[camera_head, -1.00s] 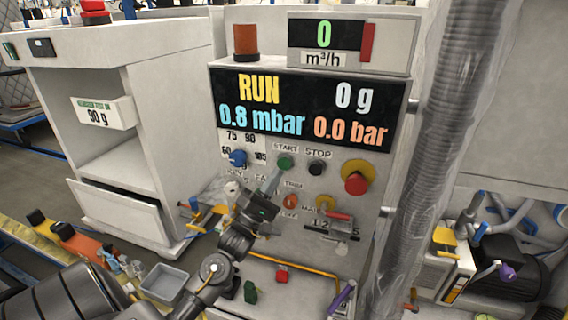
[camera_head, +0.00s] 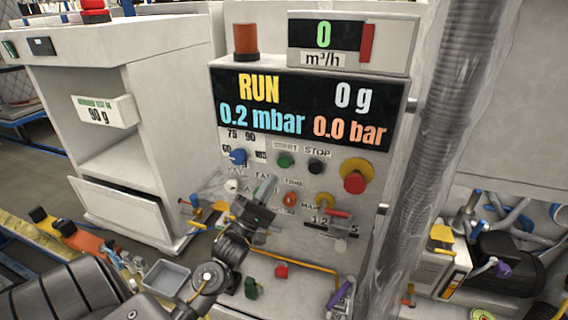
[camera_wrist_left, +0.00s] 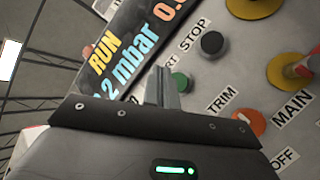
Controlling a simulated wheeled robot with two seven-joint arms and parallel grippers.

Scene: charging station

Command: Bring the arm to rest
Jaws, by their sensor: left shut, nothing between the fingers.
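My left gripper (camera_head: 268,186) is shut and empty in front of the charging station's control panel (camera_head: 235,205), below the green START button (camera_head: 285,160). In the left wrist view its closed fingers (camera_wrist_left: 158,88) point at the panel, with the green button (camera_wrist_left: 180,82) just right of them. I cannot tell the exact gap, but no touch shows. The black STOP button (camera_head: 316,166) is to the right. The display (camera_head: 300,110) reads RUN, 0 g, 0.2 mbar and 0.0 bar. My right gripper is not in view.
A red and yellow emergency button (camera_head: 355,178) and a red-handled MAIN valve (camera_head: 338,214) lie right of the gripper. A grey corrugated hose (camera_head: 440,130) runs down the right side. A grey tray (camera_head: 166,277) and a cabinet drawer (camera_head: 125,207) are at left.

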